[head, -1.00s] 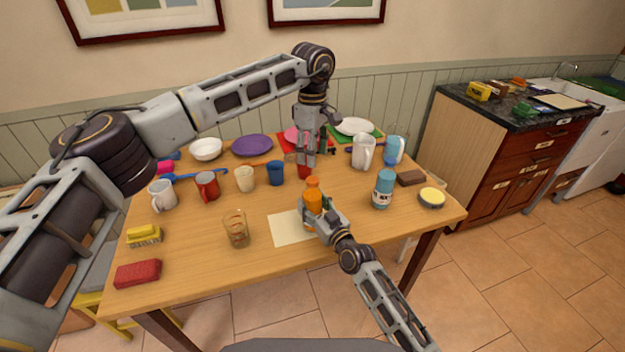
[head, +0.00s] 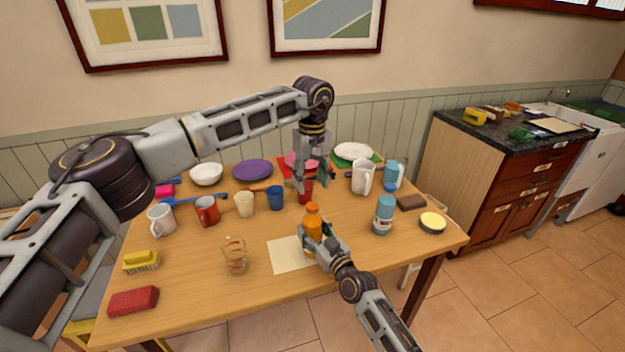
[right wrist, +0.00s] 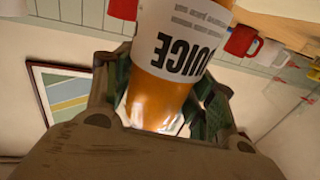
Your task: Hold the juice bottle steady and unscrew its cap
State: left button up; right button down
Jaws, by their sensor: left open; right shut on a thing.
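The orange juice bottle (head: 312,224) stands upright near the front middle of the table, by a pale sheet. My right gripper (head: 313,241) is shut on the bottle. In the right wrist view the bottle (right wrist: 160,98) lies between the green-padded fingers (right wrist: 163,105), with its JUICE label in sight. The orange cap (head: 312,208) tops the bottle in the head view. My left gripper (head: 312,182) is open and points down, above and behind the bottle in the picture, apart from the cap.
A glass beaker (head: 235,256) stands left of the pale sheet (head: 284,256). A blue-and-white bottle (head: 383,215) and a yellow-topped tin (head: 432,222) stand to the right. A red cup (head: 305,193) is just behind the left gripper's fingers. Mugs and plates fill the back.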

aim_at(312, 205)
pick_arm(q)
jog(key=m, duration=0.5)
jog(key=shift+d, duration=0.15)
jog(key=m, duration=0.5)
jog(key=shift+f, duration=0.2)
dwell(0.5)
jog(key=shift+f, duration=3.8)
jog(key=shift+c, duration=0.3)
jog(key=c, duration=1.1)
jog(key=shift+o, duration=0.2)
grip_shut()
